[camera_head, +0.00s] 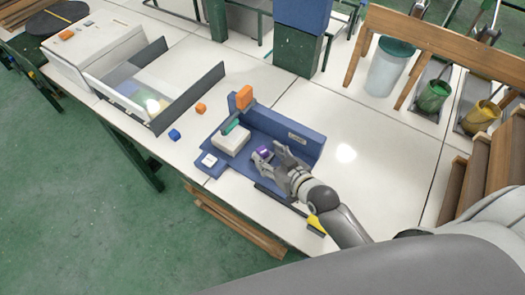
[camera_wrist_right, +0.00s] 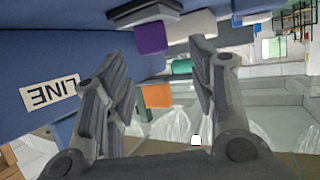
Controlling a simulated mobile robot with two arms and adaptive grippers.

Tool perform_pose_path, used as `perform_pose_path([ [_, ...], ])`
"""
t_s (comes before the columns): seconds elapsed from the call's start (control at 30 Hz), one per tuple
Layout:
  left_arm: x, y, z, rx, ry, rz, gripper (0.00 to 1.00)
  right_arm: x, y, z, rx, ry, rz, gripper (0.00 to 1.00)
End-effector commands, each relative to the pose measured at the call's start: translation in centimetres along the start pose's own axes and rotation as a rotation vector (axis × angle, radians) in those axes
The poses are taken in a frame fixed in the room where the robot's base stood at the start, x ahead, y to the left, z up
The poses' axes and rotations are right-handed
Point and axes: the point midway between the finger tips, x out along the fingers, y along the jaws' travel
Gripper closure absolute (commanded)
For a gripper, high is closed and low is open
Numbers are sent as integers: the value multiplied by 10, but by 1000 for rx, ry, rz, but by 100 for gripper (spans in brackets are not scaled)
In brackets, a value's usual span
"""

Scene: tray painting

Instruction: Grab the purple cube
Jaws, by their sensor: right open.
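The purple cube (camera_head: 264,153) lies in the blue L-shaped tray (camera_head: 305,142), in front of the tray's tall wall. My right gripper (camera_head: 271,153) is in the tray at the cube, with its fingers spread. In the right wrist view the purple cube (camera_wrist_right: 150,37) shows just beyond the tips of the open right gripper (camera_wrist_right: 164,52), nearer the left finger. I cannot tell whether a finger touches it. Part of the cube is hidden by the fingers in the head view. My left gripper is not in view.
A white block (camera_head: 231,139) with a green piece (camera_head: 232,126) stands left of the cube. An orange block (camera_head: 244,97) is by the wall's far end. The table right of the tray is clear.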

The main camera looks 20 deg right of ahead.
Motion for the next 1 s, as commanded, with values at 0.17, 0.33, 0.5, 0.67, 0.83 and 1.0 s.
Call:
perform_pose_path([
  [0.17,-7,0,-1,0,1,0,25,22,3,-2,0,2,0,48],
  [0.33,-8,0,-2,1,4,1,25,41,4,0,0,0,0,48],
  [0.5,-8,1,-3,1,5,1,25,46,4,0,-1,0,0,48],
  [0.67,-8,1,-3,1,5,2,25,46,4,0,-1,0,0,48],
  [0.83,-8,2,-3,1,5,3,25,46,4,0,-1,0,0,69],
  [1.0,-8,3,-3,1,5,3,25,46,4,0,-1,0,0,90],
])
